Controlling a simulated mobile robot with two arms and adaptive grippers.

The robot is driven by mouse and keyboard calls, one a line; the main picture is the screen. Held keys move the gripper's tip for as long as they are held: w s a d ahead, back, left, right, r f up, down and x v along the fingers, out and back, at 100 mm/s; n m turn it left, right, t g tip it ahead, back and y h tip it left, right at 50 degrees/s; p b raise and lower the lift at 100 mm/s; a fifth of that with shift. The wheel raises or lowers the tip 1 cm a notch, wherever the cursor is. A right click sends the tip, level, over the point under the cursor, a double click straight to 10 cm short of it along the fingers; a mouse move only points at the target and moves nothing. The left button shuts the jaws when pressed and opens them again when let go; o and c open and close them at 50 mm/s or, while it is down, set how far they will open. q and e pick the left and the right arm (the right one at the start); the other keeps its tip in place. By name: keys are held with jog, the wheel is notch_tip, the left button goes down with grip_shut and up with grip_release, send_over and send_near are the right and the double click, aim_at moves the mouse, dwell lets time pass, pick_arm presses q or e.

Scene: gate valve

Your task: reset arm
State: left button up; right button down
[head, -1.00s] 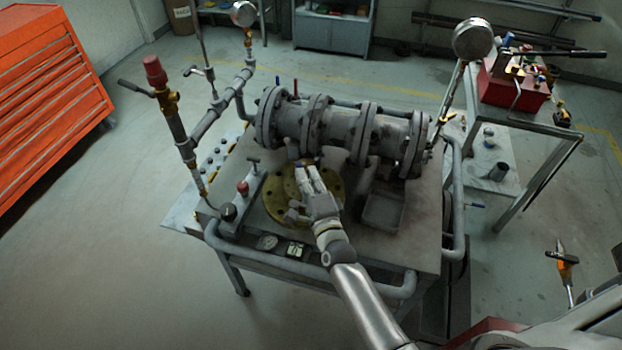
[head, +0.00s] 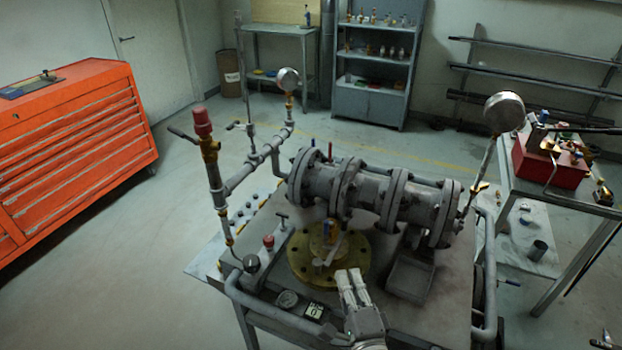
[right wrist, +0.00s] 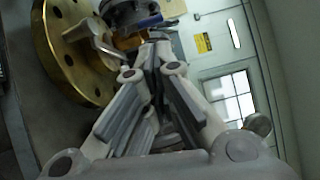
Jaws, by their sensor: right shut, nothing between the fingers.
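My right gripper (head: 352,288) is shut and empty above the front part of the bench, in front of the brass flange (head: 302,262). A grey lever and a small blue part (head: 326,230) show on the flange. In the right wrist view the closed fingers (right wrist: 150,62) fill the middle, and the brass flange (right wrist: 72,58) is at the upper left, apart from them. The grey flanged pipe assembly (head: 370,190) lies across the bench behind the flange. My left gripper is not in view.
A pipe with a red cap (head: 202,118) rises at the bench's left. A round gauge (head: 504,112) stands at the right. A red toolbox (head: 548,160) sits on a side table. Floor at the left is clear.

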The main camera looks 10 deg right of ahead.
jog(key=s+a+f+n+g+y, duration=0.4)
jog(key=s+n+g, duration=0.35)
jog(key=n, duration=0.55)
jog(key=s+d+f+n+g+h, duration=0.2)
jog(key=s+d+n+g, duration=0.2)
jog(key=s, duration=0.4)
jog(key=s+d+f+n+g+h, duration=0.2)
jog(key=s+d+n+g, duration=0.25)
jog(key=s, duration=0.35)
notch_tip(320, 180, down, 27)
jog(key=s+b, duration=0.1)
jog(key=b, duration=0.1)
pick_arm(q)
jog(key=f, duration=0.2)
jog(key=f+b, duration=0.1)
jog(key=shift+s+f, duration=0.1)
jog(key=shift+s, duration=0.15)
pick_arm(e)
jog(key=s+d+f+g, duration=0.1)
jog(key=s+d+f, duration=0.1)
jog(key=s+f, duration=1.5)
jog(key=shift+d+f+g, duration=0.3)
jog(key=shift+d+f, duration=0.1)
